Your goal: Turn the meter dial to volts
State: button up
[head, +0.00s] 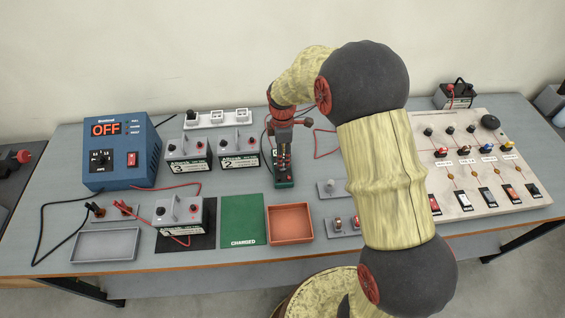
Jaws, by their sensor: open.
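The meter (284,184) appears to be the small dark and green unit in the middle of the table. Its face and dial are mostly hidden behind my gripper, so I cannot tell where the dial points. My gripper (283,158) points down directly over this unit, open, with nothing seen held in it. Whether its fingers touch the dial cannot be told from this view.
A blue charger box (121,150) reading OFF stands at left. Grey batteries (239,147) stand left of my gripper, with loose red leads nearby. An orange tray (290,224) and green mat (242,217) lie in front. A switch panel (475,190) is at right.

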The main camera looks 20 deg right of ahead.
jog(key=shift+f+b, duration=0.3)
jog(key=shift+f, duration=2.05)
jog(key=c, duration=0.4)
grip_shut()
